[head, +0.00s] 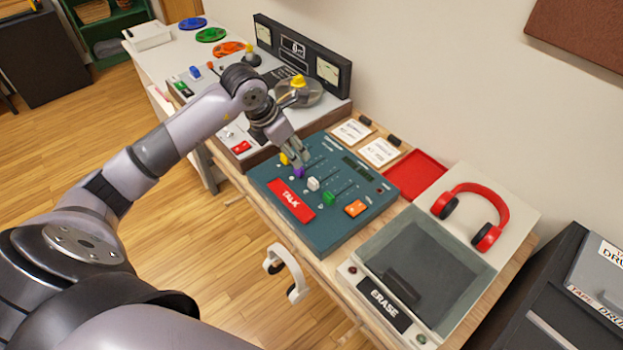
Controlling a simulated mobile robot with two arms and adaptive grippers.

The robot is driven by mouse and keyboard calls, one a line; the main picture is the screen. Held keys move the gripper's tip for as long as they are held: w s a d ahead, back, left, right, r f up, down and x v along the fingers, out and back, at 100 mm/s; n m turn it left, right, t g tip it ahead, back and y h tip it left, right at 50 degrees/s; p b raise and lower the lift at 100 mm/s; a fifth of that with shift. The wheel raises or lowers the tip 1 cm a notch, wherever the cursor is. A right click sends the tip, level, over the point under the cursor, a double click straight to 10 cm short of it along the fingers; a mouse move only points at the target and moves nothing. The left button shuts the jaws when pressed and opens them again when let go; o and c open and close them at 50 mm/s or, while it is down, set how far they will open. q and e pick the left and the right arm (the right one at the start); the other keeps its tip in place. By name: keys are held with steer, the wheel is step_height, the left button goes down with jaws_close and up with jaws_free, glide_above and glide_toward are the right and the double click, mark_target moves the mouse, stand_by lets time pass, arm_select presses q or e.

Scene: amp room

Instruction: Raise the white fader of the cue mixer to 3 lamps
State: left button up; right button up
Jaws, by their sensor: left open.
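The cue mixer (291,228) is a dark teal panel on the bench. The white fader (313,184) is near the low end of its slot, between a purple fader (298,173) on its left and a green fader (328,198) on its right. A yellow fader (285,158) is further left. A dark lamp strip (358,167) lies at the panel's back; I see no lamp clearly lit. My left gripper (301,163) is open, fingers pointing down over the purple fader, just behind and left of the white one. My right gripper is not in view.
A red TALK bar (291,199) and an orange button (355,208) are on the mixer. Right are an ERASE unit (420,265) and red headphones (474,206). A red tray (416,175) and cards (379,152) lie behind. A meter console (300,55) stands left.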

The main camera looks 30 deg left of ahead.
mark_target(313, 181)
arm_select(q)
steer(key=p+x, duration=0.2)
steer(key=x, duration=1.5)
steer(key=shift+a+f+p, duration=0.1)
steer(key=shift+f+p, duration=0.1)
steer(key=shift+p, duration=0.15)
steer(key=shift+c, duration=0.2)
jaws_close()
